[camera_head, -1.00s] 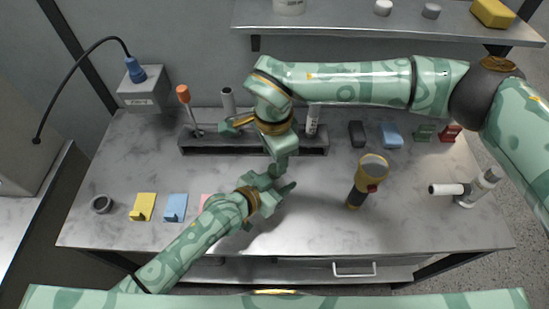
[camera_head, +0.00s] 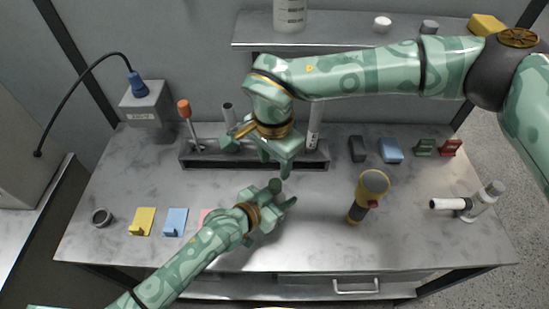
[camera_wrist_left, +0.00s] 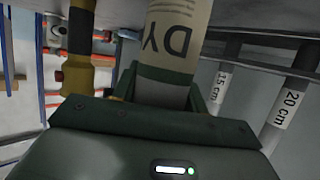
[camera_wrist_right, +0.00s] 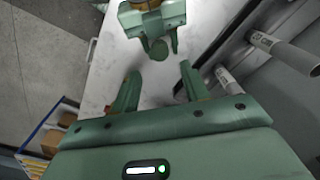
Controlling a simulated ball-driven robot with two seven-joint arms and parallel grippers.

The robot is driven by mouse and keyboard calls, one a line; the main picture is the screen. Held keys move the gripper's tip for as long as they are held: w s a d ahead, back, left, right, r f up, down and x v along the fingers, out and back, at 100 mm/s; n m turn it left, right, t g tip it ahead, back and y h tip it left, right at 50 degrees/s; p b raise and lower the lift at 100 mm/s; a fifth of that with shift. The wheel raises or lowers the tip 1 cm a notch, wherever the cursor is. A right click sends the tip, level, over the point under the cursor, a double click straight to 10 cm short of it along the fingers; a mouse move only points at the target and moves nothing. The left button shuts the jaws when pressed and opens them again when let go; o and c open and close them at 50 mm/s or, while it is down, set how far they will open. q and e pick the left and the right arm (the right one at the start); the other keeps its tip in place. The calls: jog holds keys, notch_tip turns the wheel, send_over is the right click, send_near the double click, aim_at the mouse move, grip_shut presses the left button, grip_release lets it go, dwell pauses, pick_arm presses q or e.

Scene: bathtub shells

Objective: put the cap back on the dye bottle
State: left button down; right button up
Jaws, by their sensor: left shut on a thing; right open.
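My left gripper (camera_head: 280,197) is low over the middle of the bench, shut on the dye bottle. From above, a round dark green top (camera_wrist_right: 160,50) shows between the left fingers; I cannot tell whether this is the cap or the bare bottle top. My right gripper (camera_head: 277,168) is just behind and above it, apart from it. In the right wrist view it is open (camera_wrist_right: 158,88), with nothing between its fingers.
A dark rack (camera_head: 200,157) with upright tubes and an orange-handled tool (camera_head: 185,110) stands behind the grippers. A yellow-and-dark torch-like tool (camera_head: 370,188) stands to the right. Coloured blocks lie at the back right.

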aim_at(275, 183)
notch_tip(275, 183, down, 8)
jog(key=shift+d+r, duration=0.1)
jog(key=shift+r, duration=0.05)
dwell(0.4)
grip_shut()
jog(key=m, duration=0.3)
jog(key=shift+o, duration=0.4)
grip_release()
